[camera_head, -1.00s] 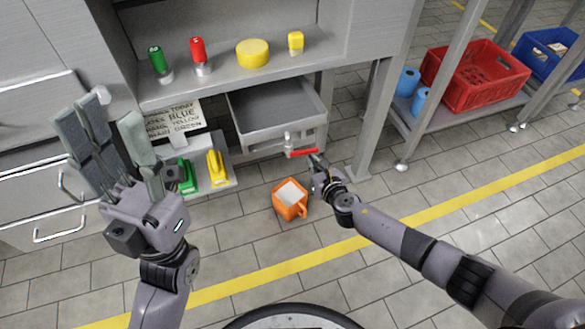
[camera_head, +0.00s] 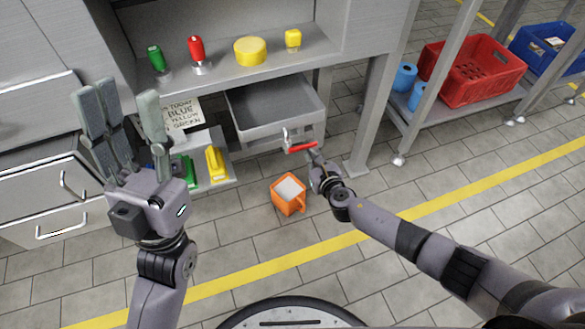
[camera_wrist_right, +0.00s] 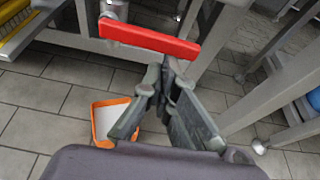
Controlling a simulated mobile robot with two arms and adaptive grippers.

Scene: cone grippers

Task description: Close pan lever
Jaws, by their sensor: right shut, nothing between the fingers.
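The grey pan (camera_head: 272,108) sits under the workbench shelf, with a valve at its front right. Its red lever (camera_head: 301,148) lies roughly level, pointing right across the pan front. In the right wrist view the lever (camera_wrist_right: 150,40) crosses the top, just beyond the fingertips. My right gripper (camera_head: 315,157) is at the lever's right end; its fingers (camera_wrist_right: 160,75) are shut and empty. I cannot tell whether they touch the lever. My left gripper (camera_head: 118,115) is raised at the left, fingers spread and empty.
An orange mug-like container (camera_head: 288,194) is below the valve. A tray with yellow (camera_head: 215,163) and green items and a written sign (camera_head: 182,115) is left of the pan. A table leg (camera_head: 371,115) stands close right of my right gripper. Green, red and yellow items stand on the shelf.

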